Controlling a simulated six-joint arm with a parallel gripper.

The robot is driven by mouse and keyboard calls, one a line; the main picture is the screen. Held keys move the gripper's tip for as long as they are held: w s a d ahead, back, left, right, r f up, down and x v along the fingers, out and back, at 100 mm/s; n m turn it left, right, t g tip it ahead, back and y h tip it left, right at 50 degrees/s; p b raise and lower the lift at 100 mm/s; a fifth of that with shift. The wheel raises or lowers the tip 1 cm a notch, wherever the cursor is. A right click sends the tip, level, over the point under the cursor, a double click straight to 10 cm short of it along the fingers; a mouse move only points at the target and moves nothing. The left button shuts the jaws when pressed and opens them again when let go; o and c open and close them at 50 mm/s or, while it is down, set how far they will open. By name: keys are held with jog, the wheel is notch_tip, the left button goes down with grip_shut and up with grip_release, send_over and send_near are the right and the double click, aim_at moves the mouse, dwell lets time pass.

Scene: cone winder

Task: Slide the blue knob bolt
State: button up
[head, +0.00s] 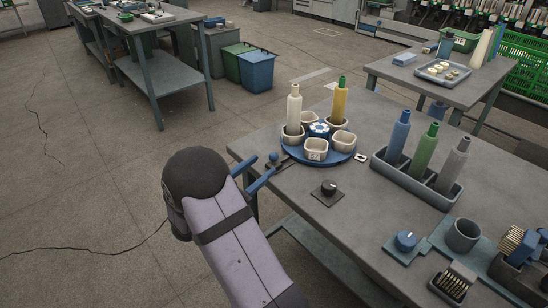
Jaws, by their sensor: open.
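A small blue ball knob (273,157), which looks like the knob of the bolt, shows at the table's left edge, beside the blue turntable (318,160). Dark metal parts lie just right of it; the bolt's shaft is not clear. My gripper (261,169) is open, with its blue fingers at the table's edge close to the ball knob. My arm hides the rest of the gripper, and I cannot tell whether a finger touches the knob. I see nothing held.
The turntable carries pale cups, a cream bottle (293,110) and a yellow bottle (339,103). A black knob (328,188) sits in front. A grey tray (418,182) holds blue, green and grey bottles. A blue dial knob (405,240) and brushes are at front right.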

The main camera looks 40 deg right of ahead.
aim_at(274, 157)
jog(key=shift+w+d, duration=0.25)
jog(key=shift+d, duration=0.95)
jog(key=shift+w+d, duration=0.2)
jog(key=shift+d, duration=1)
jog(key=shift+w+d, duration=0.25)
jog(key=shift+d, duration=0.95)
